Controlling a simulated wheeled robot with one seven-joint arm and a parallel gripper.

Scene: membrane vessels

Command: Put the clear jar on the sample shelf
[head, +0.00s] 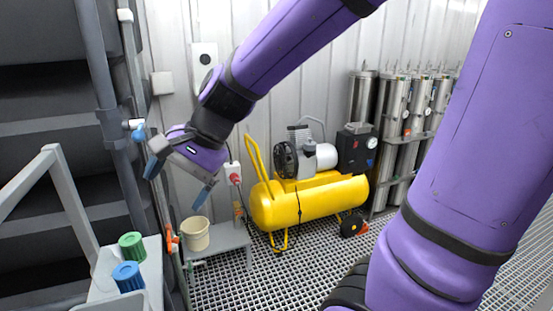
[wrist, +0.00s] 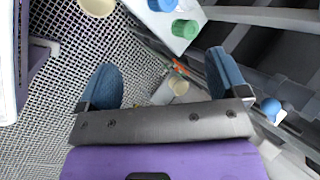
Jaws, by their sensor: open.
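My gripper (head: 174,188) is open and empty, its blue fingers pointing down, in the air above and left of a low grey stand (head: 222,239). In the wrist view the fingers (wrist: 160,62) are spread wide with nothing between them. I cannot make out the clear jar for certain. A small amber-tinted item (head: 238,212) at the back of the low stand is too small to identify. A pale shelf (head: 105,263) at the lower left holds a green ribbed item (head: 132,245) and a blue one (head: 128,276). I cannot tell whether it is the sample shelf.
A beige bucket (head: 195,234) stands on the low stand. Orange and green valve handles are beside it. A yellow compressor (head: 308,202) stands further right, by steel cylinders (head: 400,120). A grey post (head: 105,100) and rail are at left. Open grating floor (head: 235,290) lies in front.

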